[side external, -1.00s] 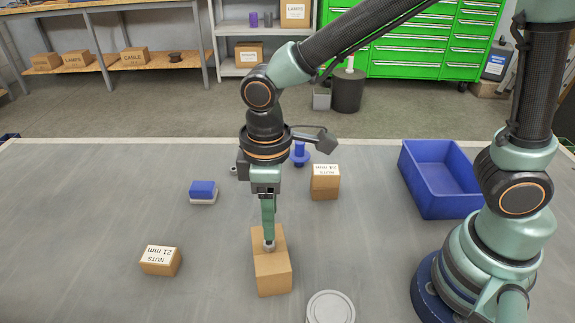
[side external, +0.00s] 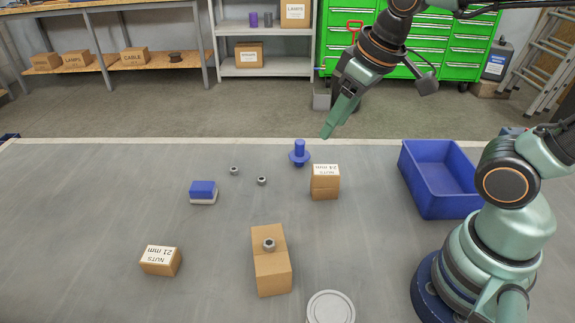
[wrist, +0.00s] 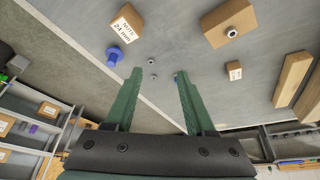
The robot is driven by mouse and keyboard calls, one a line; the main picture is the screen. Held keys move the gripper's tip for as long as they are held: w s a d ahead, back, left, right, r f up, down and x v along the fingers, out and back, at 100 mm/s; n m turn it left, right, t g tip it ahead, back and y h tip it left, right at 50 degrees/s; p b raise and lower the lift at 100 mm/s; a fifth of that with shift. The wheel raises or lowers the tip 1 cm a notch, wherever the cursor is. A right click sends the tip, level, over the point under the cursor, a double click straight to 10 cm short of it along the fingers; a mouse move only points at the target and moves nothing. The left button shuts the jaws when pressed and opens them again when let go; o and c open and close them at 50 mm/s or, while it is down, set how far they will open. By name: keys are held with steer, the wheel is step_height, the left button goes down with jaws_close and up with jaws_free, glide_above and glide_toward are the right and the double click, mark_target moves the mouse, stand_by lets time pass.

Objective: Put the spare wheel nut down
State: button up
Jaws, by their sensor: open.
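A grey wheel nut (side external: 269,244) rests on top of a plain brown box (side external: 272,276) at the front middle of the table. The nut (wrist: 232,32) on its box also shows at the top of the wrist view. Two more grey nuts lie on the table, one (side external: 234,170) behind and left of the other (side external: 262,181). My gripper (side external: 327,133) is raised above the back of the table, well away from every nut. In the wrist view its two fingers (wrist: 158,73) are spread with nothing held between them.
A blue flanged peg (side external: 300,154) and a 24 mm nuts box (side external: 325,188) stand at the back middle. A blue bin (side external: 438,204) is at right. A blue and white block (side external: 203,192) and a 21 mm nuts box (side external: 161,261) are at left. A round lid (side external: 331,307) lies in front.

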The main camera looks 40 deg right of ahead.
steer(key=d+m, duration=0.1)
steer(key=d, duration=0.1)
steer(key=s+d+t, duration=0.1)
steer(key=shift+d+r+m+h, duration=0.15)
steer(key=shift+d+m+h, duration=0.15)
steer(key=shift+d+m, duration=0.1)
